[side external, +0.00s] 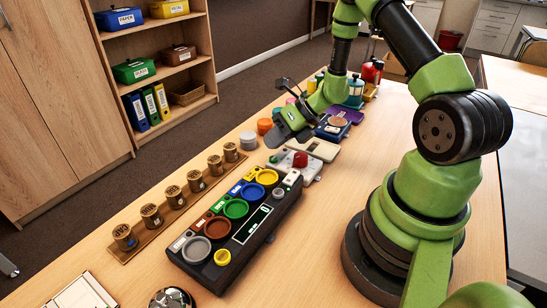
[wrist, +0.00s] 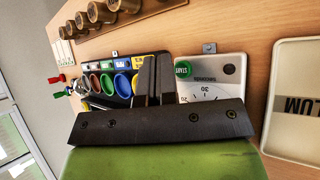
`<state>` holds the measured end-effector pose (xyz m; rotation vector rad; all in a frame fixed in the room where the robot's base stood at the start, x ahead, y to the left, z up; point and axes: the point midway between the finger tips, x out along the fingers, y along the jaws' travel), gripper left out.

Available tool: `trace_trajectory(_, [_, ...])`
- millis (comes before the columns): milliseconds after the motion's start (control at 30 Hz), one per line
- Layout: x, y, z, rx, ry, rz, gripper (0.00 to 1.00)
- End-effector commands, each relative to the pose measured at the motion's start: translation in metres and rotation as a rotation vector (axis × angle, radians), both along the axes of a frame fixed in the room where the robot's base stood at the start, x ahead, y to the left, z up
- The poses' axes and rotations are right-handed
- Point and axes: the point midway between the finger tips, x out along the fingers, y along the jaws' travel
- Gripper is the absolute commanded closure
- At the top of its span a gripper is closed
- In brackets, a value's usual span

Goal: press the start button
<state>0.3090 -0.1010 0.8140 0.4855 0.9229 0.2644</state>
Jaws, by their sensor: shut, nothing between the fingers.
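The green start button (wrist: 183,70), with START lettered on it, sits on a pale panel (wrist: 210,72) in the wrist view. The panel also carries a seconds dial and a small dark knob. My gripper (wrist: 157,76) has its two dark fingers together and empty. In the wrist view the fingertips lie just left of the button, over the edge between the panel and the black sorting console.
The console has several coloured round wells. A wooden rack (side external: 180,210) of labelled cylinders stands left of it. A red dome (side external: 300,159) sits on a pale unit beside the console. A cream tray (wrist: 282,130) lies right in the wrist view. Coloured containers crowd the table's far end.

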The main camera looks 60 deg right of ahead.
Motion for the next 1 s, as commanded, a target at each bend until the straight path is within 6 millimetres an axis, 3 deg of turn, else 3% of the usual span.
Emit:
trace_trajectory(400, [0.0, 0.0, 0.039, -0.002, -0.002, 0.0, 1.0])
trace_trajectory(1000, [0.0, 0.0, 0.042, -0.001, -0.001, -0.001, 1.0])
